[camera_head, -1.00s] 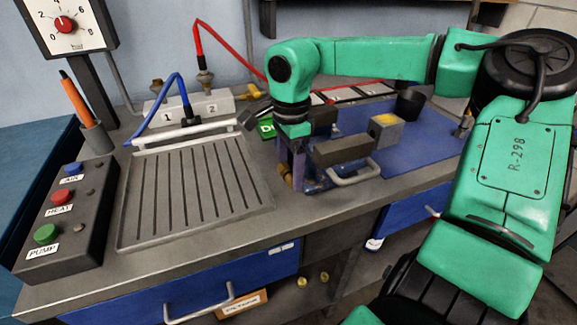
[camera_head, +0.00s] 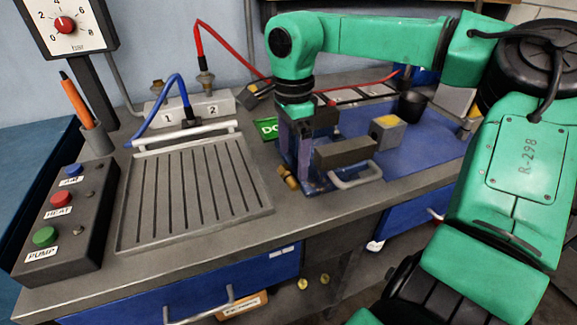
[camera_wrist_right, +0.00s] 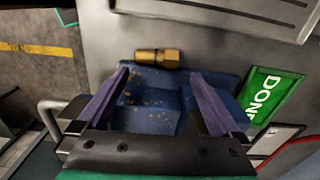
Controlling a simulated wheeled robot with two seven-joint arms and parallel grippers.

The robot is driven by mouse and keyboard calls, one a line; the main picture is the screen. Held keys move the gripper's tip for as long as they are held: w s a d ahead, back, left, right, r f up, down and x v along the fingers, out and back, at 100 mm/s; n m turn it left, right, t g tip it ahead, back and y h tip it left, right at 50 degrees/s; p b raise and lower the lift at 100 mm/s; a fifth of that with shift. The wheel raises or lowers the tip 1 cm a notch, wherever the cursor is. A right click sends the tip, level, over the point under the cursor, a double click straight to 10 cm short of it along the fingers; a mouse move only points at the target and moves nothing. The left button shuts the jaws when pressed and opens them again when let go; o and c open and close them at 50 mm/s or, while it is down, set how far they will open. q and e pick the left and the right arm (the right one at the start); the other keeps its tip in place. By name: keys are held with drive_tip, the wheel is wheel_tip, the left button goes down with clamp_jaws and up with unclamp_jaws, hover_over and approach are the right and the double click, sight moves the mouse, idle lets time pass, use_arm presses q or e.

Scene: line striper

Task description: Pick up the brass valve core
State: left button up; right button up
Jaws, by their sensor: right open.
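The brass valve core (camera_head: 287,177) is a small gold-coloured cylinder lying on the grey bench, between the slotted plate and the blue tray. In the wrist view the brass valve core (camera_wrist_right: 157,58) lies crosswise just beyond my fingertips, its hex end to the right. My right gripper (camera_head: 303,185) is open, pointing down with its purple fingers just right of the core. My left gripper is not in view.
The slotted plate (camera_head: 190,190) and button box (camera_head: 65,220) are at the left. A green DONE label (camera_wrist_right: 268,95) is nearby.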

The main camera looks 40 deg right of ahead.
sight(290, 173)
wheel_tip(290, 173, up, 11)
drive_tip(key=p, duration=0.1)
drive_tip(key=shift+a, duration=0.3)
